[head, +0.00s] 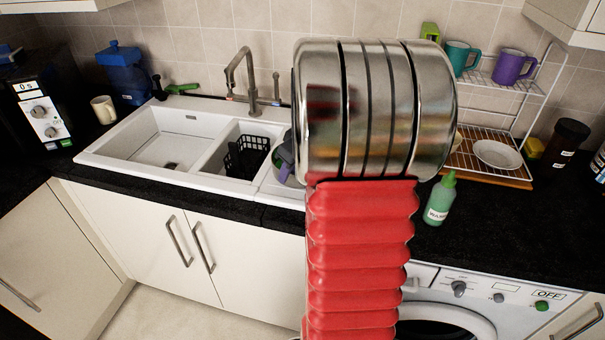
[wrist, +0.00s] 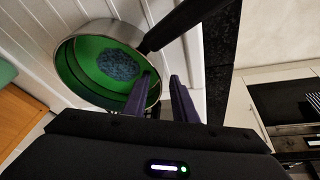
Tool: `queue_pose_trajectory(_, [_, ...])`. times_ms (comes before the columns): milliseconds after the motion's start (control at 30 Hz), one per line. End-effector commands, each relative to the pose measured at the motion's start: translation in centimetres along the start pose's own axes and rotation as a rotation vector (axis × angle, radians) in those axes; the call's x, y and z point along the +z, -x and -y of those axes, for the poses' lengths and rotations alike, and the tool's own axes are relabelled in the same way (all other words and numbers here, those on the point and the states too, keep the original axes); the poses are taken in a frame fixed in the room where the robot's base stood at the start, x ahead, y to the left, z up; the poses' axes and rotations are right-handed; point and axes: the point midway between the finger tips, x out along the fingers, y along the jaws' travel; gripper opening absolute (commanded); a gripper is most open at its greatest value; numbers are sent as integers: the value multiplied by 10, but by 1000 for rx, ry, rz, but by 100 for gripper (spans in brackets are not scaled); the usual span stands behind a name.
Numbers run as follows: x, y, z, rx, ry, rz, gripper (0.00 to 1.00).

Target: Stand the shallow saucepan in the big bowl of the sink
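The shallow saucepan (wrist: 68,67) has a silver outside, a green inside and a black handle (wrist: 180,22). It sits on the ribbed white drainer in the wrist view, with a dark blue scourer-like patch (wrist: 119,64) inside. In the head view my arm hides most of it; a grey part shows beside the arm. My gripper (wrist: 162,76) is open, its purple fingers apart at the pan's near rim. One finger overlaps the inside and the other is outside the rim; contact cannot be told. The sink's big bowl (head: 165,148) is at the left in the head view, empty.
The small bowl beside it holds a black basket (head: 246,157). A tap (head: 240,75) rises behind the sink. A green bottle (head: 439,199) stands right of my arm. A wire rack with mugs (head: 513,66) and a plate (head: 498,154) stands further right.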

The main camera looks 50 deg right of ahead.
Motion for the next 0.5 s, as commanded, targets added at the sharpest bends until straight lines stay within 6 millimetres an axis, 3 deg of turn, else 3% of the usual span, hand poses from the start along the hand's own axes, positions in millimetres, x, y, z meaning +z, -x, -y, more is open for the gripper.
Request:
queue_pose_trajectory(200, [0,-21,0,-1,0,0,25])
queue_pose_trajectory(500, [0,-22,0,0,0,0,25])
